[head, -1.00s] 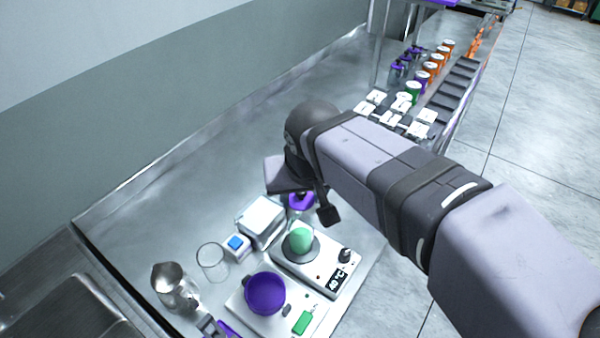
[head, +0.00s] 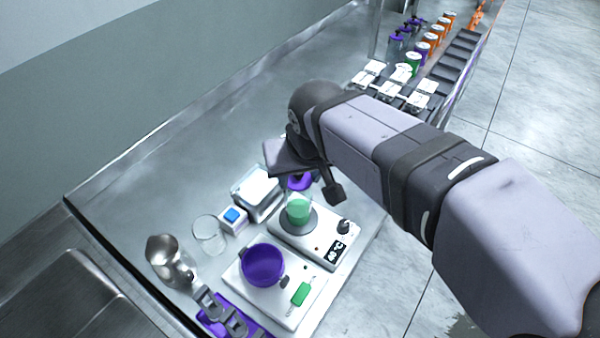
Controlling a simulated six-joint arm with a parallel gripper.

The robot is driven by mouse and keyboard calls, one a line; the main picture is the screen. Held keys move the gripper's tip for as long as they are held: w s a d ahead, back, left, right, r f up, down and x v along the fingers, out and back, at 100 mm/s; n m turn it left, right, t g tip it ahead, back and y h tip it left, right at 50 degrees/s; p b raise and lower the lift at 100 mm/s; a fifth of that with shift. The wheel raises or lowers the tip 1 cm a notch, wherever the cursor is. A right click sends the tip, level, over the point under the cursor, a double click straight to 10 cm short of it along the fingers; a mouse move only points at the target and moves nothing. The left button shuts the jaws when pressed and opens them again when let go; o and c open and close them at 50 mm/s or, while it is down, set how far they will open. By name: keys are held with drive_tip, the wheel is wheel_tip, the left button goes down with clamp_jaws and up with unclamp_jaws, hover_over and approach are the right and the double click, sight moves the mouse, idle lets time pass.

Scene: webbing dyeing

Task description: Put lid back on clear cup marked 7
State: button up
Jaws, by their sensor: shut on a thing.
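My gripper (head: 294,162) hangs over the far end of the white stirrer hotplate, seen from behind and above. A purple lid (head: 300,183) shows directly under it, and my gripper is shut on it. The fingertips are hidden by the gripper's own body. The clear cup marked 7 cannot be made out for certain; the spot under the lid is mostly covered, and I can read no number. I cannot tell whether the lid touches a cup.
A hotplate (head: 336,246) bears a green vessel (head: 299,211). Several lidded jars (head: 413,62) stand far back. The left bench is clear.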

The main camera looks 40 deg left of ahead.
sight(300, 185)
drive_tip(key=shift+f+b, duration=1.05)
drive_tip(key=shift+f, duration=0.7)
drive_tip(key=shift+f, duration=0.2)
idle(1.9)
drive_tip(key=o, duration=1.6)
drive_tip(key=shift+c, duration=0.2)
drive_tip(key=shift+r+p, duration=0.15)
drive_tip(key=shift+p, duration=0.25)
drive_tip(key=shift+r+p, duration=3)
drive_tip(key=shift+r, duration=0.4)
clamp_jaws()
